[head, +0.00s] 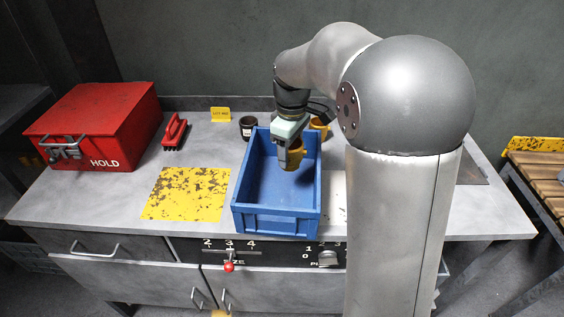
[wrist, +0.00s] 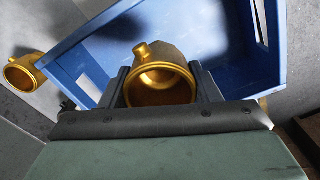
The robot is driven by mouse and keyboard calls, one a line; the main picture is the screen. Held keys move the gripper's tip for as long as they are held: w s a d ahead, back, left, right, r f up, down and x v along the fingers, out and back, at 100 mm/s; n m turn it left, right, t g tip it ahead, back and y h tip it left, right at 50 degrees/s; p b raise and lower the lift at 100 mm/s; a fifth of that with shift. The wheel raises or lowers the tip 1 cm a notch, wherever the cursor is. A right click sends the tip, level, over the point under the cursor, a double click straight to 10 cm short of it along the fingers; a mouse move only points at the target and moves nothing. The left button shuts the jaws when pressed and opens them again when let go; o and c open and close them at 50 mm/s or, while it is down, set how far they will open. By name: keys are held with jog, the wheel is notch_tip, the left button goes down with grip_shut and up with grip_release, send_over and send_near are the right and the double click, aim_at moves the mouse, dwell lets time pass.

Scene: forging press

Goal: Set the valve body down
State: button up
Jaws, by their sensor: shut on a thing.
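The valve body (wrist: 163,77) is a golden, hollow cylinder with a small side stub. My gripper (wrist: 162,92) is shut on it, with one dark finger on each side. In the head view my gripper (head: 291,155) points down over the far part of the blue bin (head: 277,223), and the valve body (head: 295,143) shows partly behind its fingers. The bin floor under it looks empty. I cannot tell how high the valve body is above the floor.
A yellow worn patch (head: 187,194), a red brush (head: 175,132) and a red HOLD box (head: 97,125) lie to the left. A yellow sign (head: 220,114) stands at the back.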

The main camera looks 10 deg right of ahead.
jog(key=w+f, duration=0.3)
jog(key=w+f+p, duration=0.1)
jog(key=w+f, duration=0.2)
jog(key=shift+w+f, duration=0.15)
jog(key=shift+f, duration=1.6)
jog(key=shift+f, duration=0.2)
jog(key=o, duration=1.3)
jog(key=shift+c, duration=0.2)
